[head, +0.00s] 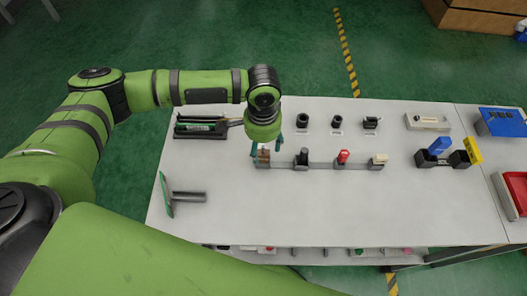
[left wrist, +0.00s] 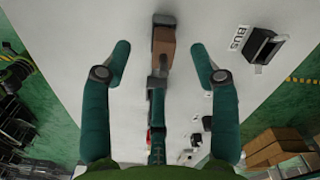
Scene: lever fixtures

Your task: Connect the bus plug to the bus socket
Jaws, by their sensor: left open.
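The brown block-like plug (head: 263,158) stands at the left end of a grey rack (head: 322,165); I take it for the bus plug, but no label on it is readable. In the left wrist view the plug (left wrist: 164,45) lies between the fingers. The black bus socket (left wrist: 262,48), beside a "BUS" label, is to the right of the plug; in the head view my left gripper hides it. My left gripper (head: 267,149) is open over the plug, one finger on each side with gaps showing. It also shows in the left wrist view (left wrist: 161,50). My right gripper is not in view.
A black (head: 302,158), a red (head: 343,156) and a cream plug (head: 378,160) stand farther right on the rack. Other black sockets (head: 337,121) form a row behind.

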